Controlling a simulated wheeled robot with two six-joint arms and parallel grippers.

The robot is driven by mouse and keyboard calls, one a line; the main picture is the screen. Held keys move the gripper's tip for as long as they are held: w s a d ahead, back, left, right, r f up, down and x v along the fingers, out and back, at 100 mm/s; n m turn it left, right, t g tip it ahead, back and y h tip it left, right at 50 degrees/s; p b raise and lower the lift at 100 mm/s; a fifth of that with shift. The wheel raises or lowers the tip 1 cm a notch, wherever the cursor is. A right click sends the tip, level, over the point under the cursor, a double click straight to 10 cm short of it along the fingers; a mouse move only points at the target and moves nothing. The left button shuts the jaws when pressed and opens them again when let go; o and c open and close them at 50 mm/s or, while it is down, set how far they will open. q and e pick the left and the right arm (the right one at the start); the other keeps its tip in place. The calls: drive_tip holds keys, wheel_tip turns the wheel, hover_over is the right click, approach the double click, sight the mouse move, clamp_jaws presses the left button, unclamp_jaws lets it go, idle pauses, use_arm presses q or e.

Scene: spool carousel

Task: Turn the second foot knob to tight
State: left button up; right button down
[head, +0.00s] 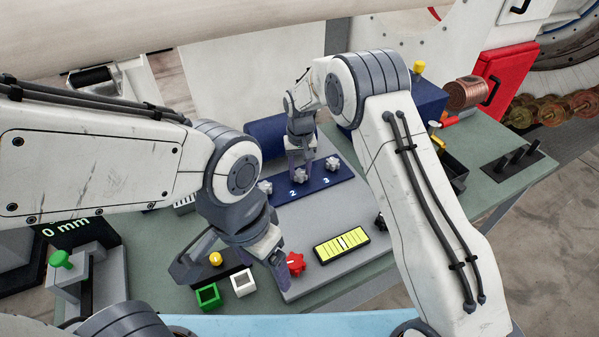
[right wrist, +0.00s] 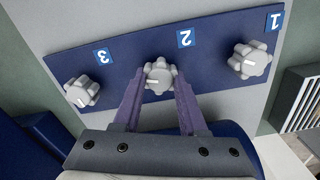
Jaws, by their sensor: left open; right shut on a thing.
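The second foot knob (right wrist: 159,76), a pale grey lobed knob beside the label 2, is on a dark blue strip (right wrist: 125,66) between knob 3 (right wrist: 82,91) and knob 1 (right wrist: 250,59). My right gripper (right wrist: 157,88) is shut on it, a purple finger on each side. In the head view the right gripper (head: 301,168) comes down from above onto the second knob (head: 299,177), which it partly hides. A white mark shows on the knob, but no tight marking is readable. My left gripper (head: 238,271) is open, its right finger beside a red knob (head: 296,263).
A yellow-green level gauge (head: 341,244) lies on the grey plate, with a black knob at its right. Green (head: 208,295) and white (head: 243,283) square boxes stand near my left gripper.

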sight(300, 173)
drive_tip(key=shift+m, duration=0.8)
drive_tip(key=shift+c, duration=2.2)
unclamp_jaws()
drive_tip(key=shift+r, duration=0.1)
drive_tip(key=shift+r+b, duration=0.3)
drive_tip(key=shift+b, duration=0.05)
wheel_tip(300, 173, up, 10)
drive_tip(key=b, duration=0.2)
